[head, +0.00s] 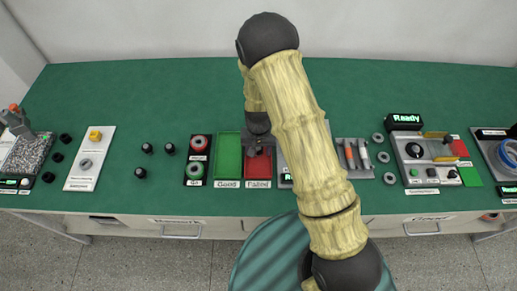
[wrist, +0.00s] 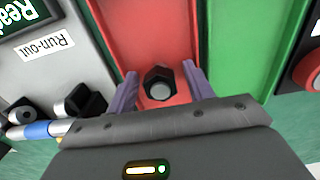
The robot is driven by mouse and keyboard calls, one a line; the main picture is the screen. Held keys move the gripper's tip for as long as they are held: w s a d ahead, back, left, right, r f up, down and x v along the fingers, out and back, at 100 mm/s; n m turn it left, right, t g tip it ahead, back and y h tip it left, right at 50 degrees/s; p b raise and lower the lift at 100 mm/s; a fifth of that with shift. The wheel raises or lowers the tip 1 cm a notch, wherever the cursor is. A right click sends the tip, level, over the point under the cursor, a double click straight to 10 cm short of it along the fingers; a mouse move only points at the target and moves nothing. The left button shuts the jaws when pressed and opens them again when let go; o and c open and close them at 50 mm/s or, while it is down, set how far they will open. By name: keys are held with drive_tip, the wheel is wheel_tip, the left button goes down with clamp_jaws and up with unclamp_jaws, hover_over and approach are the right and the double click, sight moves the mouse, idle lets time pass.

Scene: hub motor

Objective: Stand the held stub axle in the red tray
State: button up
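The red tray (head: 259,184), labelled Failed, is beside the green tray (head: 228,160) in the head view. My gripper (head: 258,151) is low over the red tray's far part. In the wrist view my gripper (wrist: 160,88) has its two purple fingers on either side of the stub axle (wrist: 160,84), a black part with a grey round end facing the camera. Red shows between the axle and each finger, so the fingers look open and apart from it. The axle looks upright over the red tray (wrist: 150,30); its foot is hidden. My gripper hides the axle in the head view.
The green tray's wall (wrist: 222,75) is close to the right finger in the wrist view. A grey Run-out device (wrist: 45,65) is close on the left. Several black parts (head: 147,148) stand left of the trays. The back of the table (head: 150,85) is clear.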

sight(258, 148)
wheel_tip(258, 148, up, 12)
drive_tip(key=b, duration=0.1)
drive_tip(key=shift+r, duration=0.15)
idle(0.6)
idle(0.5)
drive_tip(key=s+d+r+t, duration=0.2)
drive_tip(key=s+d+r, duration=0.8)
drive_tip(key=s+d, duration=0.3)
drive_tip(key=shift+d+r+t, duration=0.3)
drive_tip(key=shift+d+r, duration=0.05)
drive_tip(key=shift+s, duration=0.1)
